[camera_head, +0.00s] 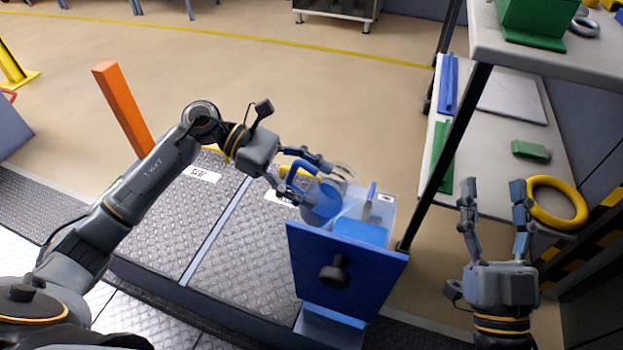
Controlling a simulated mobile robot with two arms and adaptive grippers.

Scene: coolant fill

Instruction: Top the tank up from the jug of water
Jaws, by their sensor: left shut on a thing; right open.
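The blue jug (320,204) is at the left side of the tank (386,206), its loop handle towards my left gripper (303,177). My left gripper is shut on the jug, which looks tilted; its fingers partly hide it. The tank is a pale see-through box with blue inside, behind a blue panel (372,277) with a black knob. I cannot tell whether water flows or whether jug and tank touch. My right gripper (492,190) is open and empty at the right, fingers pointing up the picture.
A shelf unit (490,183) stands at the right, its dark post near the tank. It holds a yellow ring (582,208) close to my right gripper, a green block (530,151) and a blue bar (447,85). An orange post (122,108) stands left.

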